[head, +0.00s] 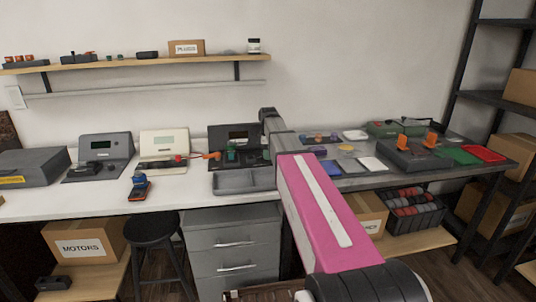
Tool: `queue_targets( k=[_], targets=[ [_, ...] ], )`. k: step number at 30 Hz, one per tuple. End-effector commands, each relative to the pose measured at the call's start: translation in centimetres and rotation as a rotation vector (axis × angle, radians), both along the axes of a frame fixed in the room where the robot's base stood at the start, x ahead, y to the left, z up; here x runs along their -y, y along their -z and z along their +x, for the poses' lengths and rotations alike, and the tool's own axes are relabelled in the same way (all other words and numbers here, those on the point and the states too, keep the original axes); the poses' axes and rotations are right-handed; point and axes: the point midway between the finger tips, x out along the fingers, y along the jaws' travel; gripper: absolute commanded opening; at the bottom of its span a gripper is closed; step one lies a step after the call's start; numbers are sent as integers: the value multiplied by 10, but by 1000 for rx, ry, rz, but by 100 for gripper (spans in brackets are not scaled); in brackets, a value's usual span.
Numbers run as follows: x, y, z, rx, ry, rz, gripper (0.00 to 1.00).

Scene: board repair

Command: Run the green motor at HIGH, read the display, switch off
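A small green part (232,153), which looks like the green motor, sits at the front of a black test unit (218,139) on the workbench. The unit has a dark display (238,135) on its upright panel; no reading can be made out. An orange lever-like part (213,155) is just left of the green part. My pink and grey arm reaches forward and covers the unit's right edge. The end of my arm is near that edge, but my gripper's fingers are hidden behind the arm. No switch setting can be read.
A cream unit (163,144) and a grey unit (105,152) stand to the left. A grey tray (245,180) lies in front of the black unit. A handheld meter (139,188) is on the white bench top. A black stool (153,230) stands below.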

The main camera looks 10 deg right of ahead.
Motion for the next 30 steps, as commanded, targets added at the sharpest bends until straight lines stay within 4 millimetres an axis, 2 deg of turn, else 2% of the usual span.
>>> queue_targets(
  k=[10, 14, 24, 30],
  targets=[
    [0, -1, 0, -1, 2, 0, 56],
    [0, -10, 0, 0, 2, 0, 56],
    [0, -67, 1, 1, 1, 0, 56],
    [0, -94, 0, 0, 1, 0, 56]
  ],
)
